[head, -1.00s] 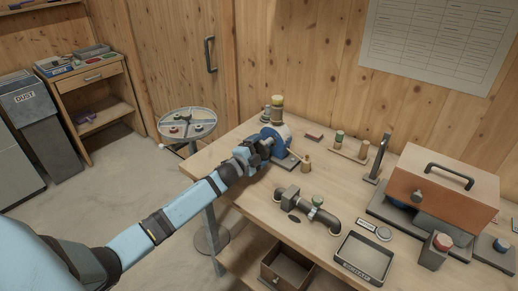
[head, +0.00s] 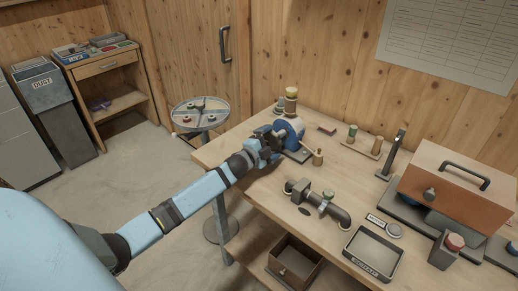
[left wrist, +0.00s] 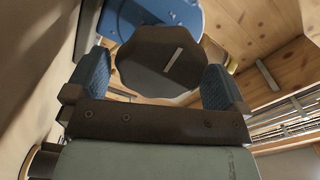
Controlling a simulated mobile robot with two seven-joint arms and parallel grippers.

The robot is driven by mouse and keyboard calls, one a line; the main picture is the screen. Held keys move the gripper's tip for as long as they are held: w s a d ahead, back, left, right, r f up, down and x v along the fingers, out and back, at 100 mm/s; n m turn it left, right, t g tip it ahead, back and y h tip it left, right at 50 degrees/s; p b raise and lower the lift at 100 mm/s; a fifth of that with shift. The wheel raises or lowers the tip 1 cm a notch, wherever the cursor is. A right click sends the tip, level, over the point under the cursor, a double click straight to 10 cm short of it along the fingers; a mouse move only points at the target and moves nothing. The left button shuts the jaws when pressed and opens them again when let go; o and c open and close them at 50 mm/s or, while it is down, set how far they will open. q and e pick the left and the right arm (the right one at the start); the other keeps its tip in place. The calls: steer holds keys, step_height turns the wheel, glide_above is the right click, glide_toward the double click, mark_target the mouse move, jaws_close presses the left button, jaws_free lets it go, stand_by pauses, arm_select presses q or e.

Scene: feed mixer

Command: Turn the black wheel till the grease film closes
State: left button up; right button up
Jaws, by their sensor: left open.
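The black wheel (left wrist: 160,62), a dark many-sided disc with a pale bar mark on its face, sits between the two blue-padded fingers of my left gripper (left wrist: 156,86) in the left wrist view. The gripper is open, with one finger on either side of the wheel; I cannot tell whether either touches it. In the head view my left gripper (head: 271,141) is at the blue machine (head: 291,129) near the bench's far left corner and largely hides the wheel. The grease film cannot be made out. My right gripper is not in view.
On the wooden bench (head: 262,190) a small wooden peg-like piece (head: 318,158) stands close right of the machine. A dark pipe fitting (head: 328,207), a tray (head: 371,254) and a brown box with a handle (head: 450,187) lie farther right. A round stand (head: 199,112) is beyond the bench's left edge.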

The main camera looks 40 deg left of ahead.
arm_select(q)
steer(key=s, duration=0.7)
steer(key=s+a, duration=0.1)
steer(key=s, duration=0.3)
steer(key=shift+s+b, duration=0.3)
steer(key=shift+b, duration=0.1)
steer(key=shift+s, duration=0.7)
